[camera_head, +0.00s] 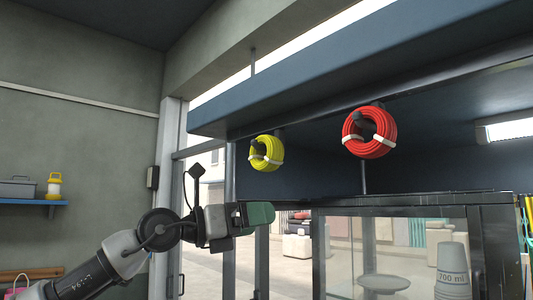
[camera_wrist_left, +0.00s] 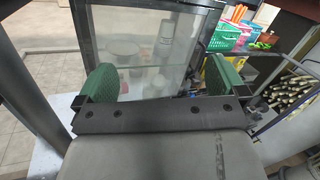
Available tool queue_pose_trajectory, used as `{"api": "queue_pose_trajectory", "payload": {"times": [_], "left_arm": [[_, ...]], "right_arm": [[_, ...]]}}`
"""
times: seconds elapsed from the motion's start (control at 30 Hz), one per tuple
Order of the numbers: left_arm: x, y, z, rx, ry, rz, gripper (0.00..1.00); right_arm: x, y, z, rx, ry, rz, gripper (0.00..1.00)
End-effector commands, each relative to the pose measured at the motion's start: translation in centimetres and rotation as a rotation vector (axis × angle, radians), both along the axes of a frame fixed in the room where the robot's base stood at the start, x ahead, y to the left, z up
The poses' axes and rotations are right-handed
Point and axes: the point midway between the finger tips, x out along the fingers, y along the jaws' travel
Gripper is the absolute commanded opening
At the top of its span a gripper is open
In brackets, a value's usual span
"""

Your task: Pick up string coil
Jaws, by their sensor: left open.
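A yellow string coil (camera_head: 266,153) and a red string coil (camera_head: 369,132) hang from dark pegs under the blue beam in the head view. Each is bound with white bands. My left gripper (camera_head: 262,213) is below the yellow coil, apart from it, pointing right. In the left wrist view its two green fingers (camera_wrist_left: 162,84) stand wide apart with nothing between them. Neither coil shows in the left wrist view. My right gripper is not in either view.
A blue overhead beam (camera_head: 350,75) runs above the coils. A glass-fronted cabinet (camera_head: 405,235) with stacked cups (camera_head: 452,268) stands below. Green and pink crates (camera_wrist_left: 228,37) and a bundle of canes (camera_wrist_left: 290,90) show in the wrist view. A blue shelf (camera_head: 30,202) is on the left wall.

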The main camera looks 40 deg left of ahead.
Motion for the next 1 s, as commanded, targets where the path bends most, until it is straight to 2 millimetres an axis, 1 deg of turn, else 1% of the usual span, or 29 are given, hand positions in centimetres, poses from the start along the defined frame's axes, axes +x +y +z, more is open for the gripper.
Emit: {"api": "queue_pose_trajectory", "payload": {"times": [0.03, 0.1, 0.2, 0.3, 0.4, 0.43, 0.47, 0.53, 0.7, 0.8, 0.93, 1.0], "left_arm": [[-1.9, -0.7, 3.0, 0.126, -0.008, 0.049, 1.00], [-4.3, -1.5, 6.0, 0.277, -0.002, 0.125, 1.00], [-7.6, -2.3, 9.5, 0.443, 0.008, 0.241, 1.00], [-10.2, -2.9, 11.9, 0.548, 0.017, 0.339, 1.00], [-11.8, -3.3, 13.1, 0.603, 0.025, 0.400, 1.00], [-12.0, -3.3, 13.4, 0.612, 0.025, 0.411, 1.00], [-12.1, -3.4, 13.5, 0.618, 0.028, 0.418, 1.00], [-11.5, -3.4, 13.7, 0.626, 0.032, 0.425, 1.00], [-8.7, -3.3, 13.6, 0.625, 0.034, 0.424, 1.00], [-7.4, -3.4, 13.4, 0.623, 0.033, 0.423, 1.00], [-6.6, -3.4, 13.3, 0.623, 0.030, 0.422, 1.00], [-6.0, -3.4, 13.4, 0.624, 0.032, 0.421, 1.00]], "right_arm": [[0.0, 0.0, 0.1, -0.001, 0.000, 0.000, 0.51], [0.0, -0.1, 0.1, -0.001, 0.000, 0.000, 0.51], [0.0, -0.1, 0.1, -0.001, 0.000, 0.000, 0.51], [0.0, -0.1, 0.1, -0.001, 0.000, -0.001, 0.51], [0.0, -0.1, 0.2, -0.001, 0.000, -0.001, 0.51], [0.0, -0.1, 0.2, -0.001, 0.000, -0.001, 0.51], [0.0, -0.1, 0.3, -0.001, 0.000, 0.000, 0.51], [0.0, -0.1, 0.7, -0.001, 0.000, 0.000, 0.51], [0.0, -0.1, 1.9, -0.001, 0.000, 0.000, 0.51], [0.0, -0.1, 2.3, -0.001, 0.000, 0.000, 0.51], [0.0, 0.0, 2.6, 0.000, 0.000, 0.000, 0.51], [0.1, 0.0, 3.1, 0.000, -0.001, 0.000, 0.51]]}}
